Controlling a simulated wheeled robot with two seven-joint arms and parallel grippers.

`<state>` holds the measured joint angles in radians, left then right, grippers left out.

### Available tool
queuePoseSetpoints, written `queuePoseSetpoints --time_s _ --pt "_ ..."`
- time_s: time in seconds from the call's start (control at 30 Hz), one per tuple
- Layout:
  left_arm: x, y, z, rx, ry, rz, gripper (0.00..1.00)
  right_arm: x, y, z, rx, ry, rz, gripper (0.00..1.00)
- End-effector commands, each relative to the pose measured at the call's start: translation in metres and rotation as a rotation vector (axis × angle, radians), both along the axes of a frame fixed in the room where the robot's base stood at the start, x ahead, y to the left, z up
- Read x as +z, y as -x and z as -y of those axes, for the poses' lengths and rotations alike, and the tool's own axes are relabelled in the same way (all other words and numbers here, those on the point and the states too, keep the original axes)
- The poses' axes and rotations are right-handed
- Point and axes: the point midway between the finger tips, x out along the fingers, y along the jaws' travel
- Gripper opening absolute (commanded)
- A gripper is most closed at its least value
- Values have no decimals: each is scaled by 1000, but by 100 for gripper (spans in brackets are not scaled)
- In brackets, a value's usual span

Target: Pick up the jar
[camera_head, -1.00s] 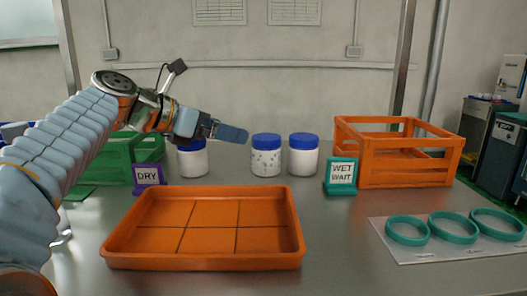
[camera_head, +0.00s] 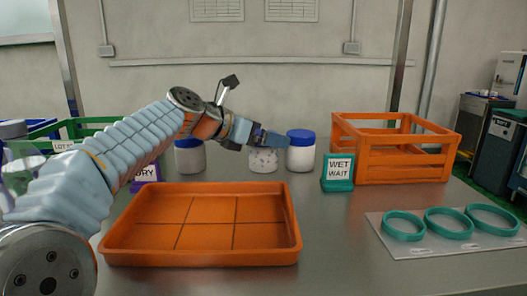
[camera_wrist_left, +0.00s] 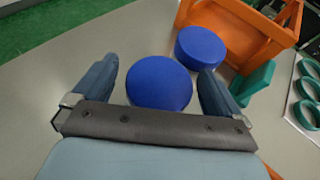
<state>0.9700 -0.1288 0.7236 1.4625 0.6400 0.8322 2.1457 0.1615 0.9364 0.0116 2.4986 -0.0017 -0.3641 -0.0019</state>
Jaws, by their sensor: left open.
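Three white jars with blue lids stand in a row behind the orange tray. The middle jar (camera_head: 263,161) has a speckled or wet-looking body; its lid is hidden behind my left gripper (camera_head: 272,139) in the head view. In the left wrist view its blue lid (camera_wrist_left: 159,83) lies between the two open fingers of my left gripper (camera_wrist_left: 160,88), with no clear contact. The right jar (camera_head: 300,152) stands close beside it, and its lid shows in the left wrist view (camera_wrist_left: 200,47). The left jar (camera_head: 190,158) stands apart, to the left. My right gripper is not in view.
An orange divided tray (camera_head: 200,258) lies in front of the jars. A green "WET WAIT" sign (camera_head: 338,173) and an orange crate (camera_head: 390,172) stand to the right. Teal rings (camera_head: 448,224) lie on a mat at right. A purple "DRY" sign (camera_head: 148,172) is partly hidden.

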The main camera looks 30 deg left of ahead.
Motion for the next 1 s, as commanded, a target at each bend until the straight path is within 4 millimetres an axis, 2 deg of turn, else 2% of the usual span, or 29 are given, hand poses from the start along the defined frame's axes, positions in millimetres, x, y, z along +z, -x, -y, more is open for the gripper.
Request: queuePoseSetpoints --time_s 0.03,0.07,0.47,0.77,0.87,1.0 --pt "0 0 0 0 0 0 99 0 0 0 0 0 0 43" --pt "0 0 0 0 0 0 95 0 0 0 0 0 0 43" --pt "0 0 0 0 -1 0 34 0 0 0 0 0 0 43" --pt "5 0 0 -1 -1 3 34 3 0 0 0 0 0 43" --pt "14 0 0 -1 -1 3 34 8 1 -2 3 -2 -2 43" --pt "39 0 0 -2 -1 5 34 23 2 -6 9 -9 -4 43"
